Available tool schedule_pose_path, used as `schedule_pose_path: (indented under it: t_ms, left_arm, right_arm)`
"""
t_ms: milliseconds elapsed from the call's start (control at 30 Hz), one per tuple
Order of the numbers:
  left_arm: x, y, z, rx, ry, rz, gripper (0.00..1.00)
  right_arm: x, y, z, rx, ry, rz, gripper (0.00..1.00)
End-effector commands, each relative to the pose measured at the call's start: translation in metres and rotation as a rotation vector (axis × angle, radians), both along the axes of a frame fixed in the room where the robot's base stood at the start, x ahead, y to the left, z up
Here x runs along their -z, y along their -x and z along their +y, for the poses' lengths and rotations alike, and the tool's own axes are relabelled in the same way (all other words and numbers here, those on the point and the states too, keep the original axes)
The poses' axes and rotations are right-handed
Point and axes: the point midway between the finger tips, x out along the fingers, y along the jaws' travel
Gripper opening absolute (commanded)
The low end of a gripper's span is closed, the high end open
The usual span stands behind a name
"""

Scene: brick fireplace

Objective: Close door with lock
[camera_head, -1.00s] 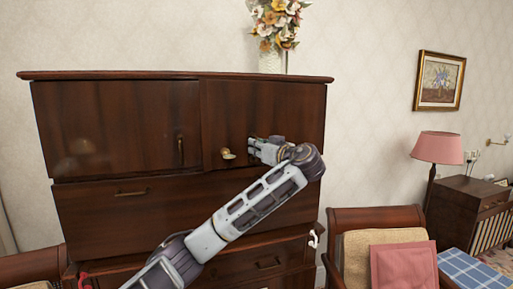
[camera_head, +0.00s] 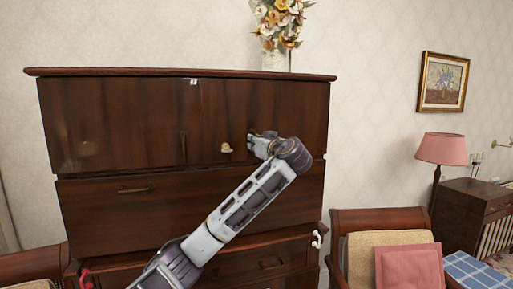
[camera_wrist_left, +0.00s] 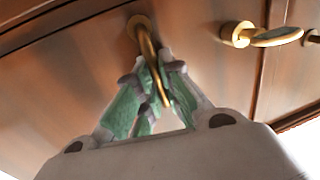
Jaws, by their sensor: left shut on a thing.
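The dark wooden cabinet has a left upper door (camera_head: 110,125) and a right upper door (camera_head: 225,105). A brass lock piece (camera_head: 226,148) sits on the right door near the seam, and it also shows in the left wrist view (camera_wrist_left: 262,38). My left gripper (camera_head: 252,144) is at the right door, just right of that lock piece. In the left wrist view its fingers are shut around a brass handle (camera_wrist_left: 143,32) on the door face. The gripper hides this handle in the head view. Whether the door is fully flush cannot be told. My right gripper is not in view.
A flower vase (camera_head: 276,62) stands on the cabinet top. Drawers lie below the doors. A chair with a pink cushion (camera_head: 405,268) stands at the lower right. A pink lamp (camera_head: 440,150) and a side cabinet (camera_head: 470,210) are farther right.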

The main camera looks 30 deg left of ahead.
Motion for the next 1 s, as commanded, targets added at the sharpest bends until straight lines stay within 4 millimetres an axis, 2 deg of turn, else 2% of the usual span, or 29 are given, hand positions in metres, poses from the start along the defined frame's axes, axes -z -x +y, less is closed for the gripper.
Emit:
schedule_pose_path:
  t_ms: [200,333,367,500,800,1000]
  left_arm:
    - [-0.007,0.0,0.004,0.005,-0.005,-0.011,0.0]
    - [-0.007,0.0,0.004,0.004,-0.006,-0.012,0.0]
    - [-0.008,0.0,0.005,0.003,-0.006,-0.012,0.12]
    - [-0.008,0.001,0.005,0.003,-0.005,-0.013,0.3]
    - [-0.005,0.0,0.004,0.003,-0.004,-0.008,0.31]
    - [-0.003,0.001,0.001,0.004,-0.003,-0.005,0.31]
  right_arm:
    - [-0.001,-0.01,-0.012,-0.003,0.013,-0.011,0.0]
    - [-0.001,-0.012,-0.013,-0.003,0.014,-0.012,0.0]
    - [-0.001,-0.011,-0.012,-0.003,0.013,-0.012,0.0]
    - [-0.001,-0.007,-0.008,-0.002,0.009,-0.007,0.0]
    - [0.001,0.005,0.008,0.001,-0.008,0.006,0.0]
    - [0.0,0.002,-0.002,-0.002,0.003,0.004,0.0]
